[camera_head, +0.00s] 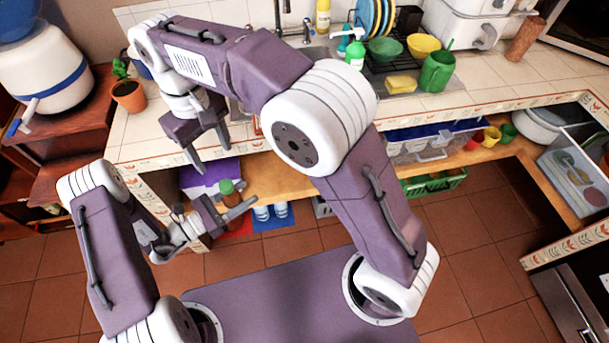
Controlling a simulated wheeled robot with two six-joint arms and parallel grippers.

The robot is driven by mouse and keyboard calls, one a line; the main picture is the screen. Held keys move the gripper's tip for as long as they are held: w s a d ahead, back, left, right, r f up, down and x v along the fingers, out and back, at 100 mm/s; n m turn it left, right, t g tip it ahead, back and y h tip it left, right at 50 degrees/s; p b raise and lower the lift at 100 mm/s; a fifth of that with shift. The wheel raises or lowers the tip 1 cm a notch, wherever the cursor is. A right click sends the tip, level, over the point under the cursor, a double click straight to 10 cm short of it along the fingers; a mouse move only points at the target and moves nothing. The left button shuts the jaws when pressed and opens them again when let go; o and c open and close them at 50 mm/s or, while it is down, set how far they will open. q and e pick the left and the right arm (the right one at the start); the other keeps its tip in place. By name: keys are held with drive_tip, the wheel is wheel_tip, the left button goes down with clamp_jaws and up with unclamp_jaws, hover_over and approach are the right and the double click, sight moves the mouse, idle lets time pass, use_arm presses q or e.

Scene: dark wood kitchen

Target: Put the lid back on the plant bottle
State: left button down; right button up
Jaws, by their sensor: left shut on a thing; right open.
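My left gripper (236,216) is low in front of the counter and shut on a small brown bottle (231,198). The bottle has a green top (227,186) and looks roughly upright; its lower part is hidden by the fingers. I cannot tell whether the green top is a lid fully seated on the bottle. My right gripper (212,158) is above and slightly left of the bottle, at the counter's front edge. It points down with its fingers apart, and nothing shows between them. No separate lid can be made out.
A potted plant (128,95) stands on the left of the tiled counter (150,132). Below, a wooden shelf (300,190) holds bins and cups.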

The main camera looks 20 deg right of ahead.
drive_tip(key=d+f+m, duration=0.3)
drive_tip(key=d+f, duration=0.4)
drive_tip(key=d, duration=0.6)
drive_tip(key=s+d+f+m+t, duration=0.1)
drive_tip(key=s+d+f+m, duration=0.3)
drive_tip(key=s+d+f, duration=0.4)
drive_tip(key=s+d, duration=0.2)
drive_tip(key=d, duration=0.1)
drive_tip(key=shift+d, duration=0.3)
